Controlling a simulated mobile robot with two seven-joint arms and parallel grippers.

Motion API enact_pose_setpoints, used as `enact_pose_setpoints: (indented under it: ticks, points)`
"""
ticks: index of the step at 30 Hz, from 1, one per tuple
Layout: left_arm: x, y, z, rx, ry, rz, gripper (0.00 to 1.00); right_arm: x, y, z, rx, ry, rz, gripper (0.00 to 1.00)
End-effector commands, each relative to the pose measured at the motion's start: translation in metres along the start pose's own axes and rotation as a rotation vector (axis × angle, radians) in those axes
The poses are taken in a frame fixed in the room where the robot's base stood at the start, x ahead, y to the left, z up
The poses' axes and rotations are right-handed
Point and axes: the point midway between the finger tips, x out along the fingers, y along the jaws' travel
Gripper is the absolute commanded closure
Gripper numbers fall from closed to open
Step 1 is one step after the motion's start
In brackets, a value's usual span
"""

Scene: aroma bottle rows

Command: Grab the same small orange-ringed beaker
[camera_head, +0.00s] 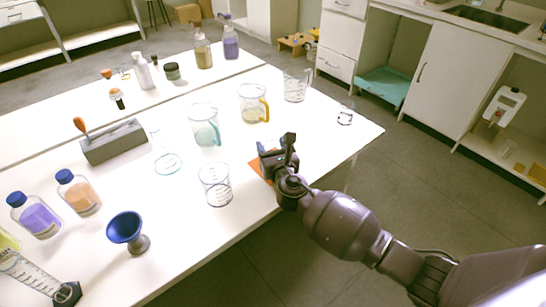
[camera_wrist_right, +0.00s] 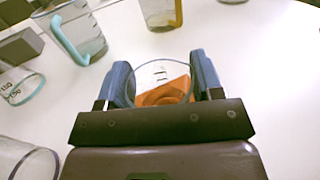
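My right gripper (camera_head: 277,157) is low over the front right edge of the white table. In the right wrist view its two blue fingers (camera_wrist_right: 163,78) stand on either side of a small clear beaker (camera_wrist_right: 162,70). The beaker's round rim spans the gap; whether the fingers press on it is unclear. Orange shows through and below the glass. In the head view an orange patch (camera_head: 258,168) lies on the table beside the gripper, and the beaker is mostly hidden by the gripper. My left gripper is not in view.
A clear beaker (camera_head: 215,186) stands left of the gripper, with a teal-handled jug (camera_head: 204,126) and an orange-handled jug (camera_head: 252,104) behind. Another clear beaker (camera_head: 297,86) and a small glass (camera_head: 345,113) stand farther right. A blue funnel cup (camera_head: 125,228) is front left.

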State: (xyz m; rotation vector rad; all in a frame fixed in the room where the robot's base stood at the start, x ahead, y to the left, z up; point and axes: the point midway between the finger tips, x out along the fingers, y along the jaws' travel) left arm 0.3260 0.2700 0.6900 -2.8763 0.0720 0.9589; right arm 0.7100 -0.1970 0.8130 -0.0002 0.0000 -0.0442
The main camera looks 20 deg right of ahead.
Motion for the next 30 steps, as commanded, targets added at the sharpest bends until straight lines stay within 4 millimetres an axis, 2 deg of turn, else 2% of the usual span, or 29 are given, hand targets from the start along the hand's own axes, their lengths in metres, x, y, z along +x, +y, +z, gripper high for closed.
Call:
enact_pose_setpoints:
  ticks: [1,6,12,20,30]
  points:
    - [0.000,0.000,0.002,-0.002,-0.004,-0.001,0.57,0.000,0.000,0.000,0.000,0.000,0.000,0.47]
    - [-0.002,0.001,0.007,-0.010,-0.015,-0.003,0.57,0.000,0.000,0.000,0.000,0.000,0.000,0.73]
    - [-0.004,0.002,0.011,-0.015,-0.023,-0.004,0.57,0.000,0.000,0.000,0.000,0.000,0.000,0.74]
    - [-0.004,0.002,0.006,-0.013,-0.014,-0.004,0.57,0.000,0.000,0.005,0.000,-0.002,0.000,0.74]
    - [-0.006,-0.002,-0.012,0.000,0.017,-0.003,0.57,0.000,0.000,0.029,0.000,-0.007,0.001,0.74]
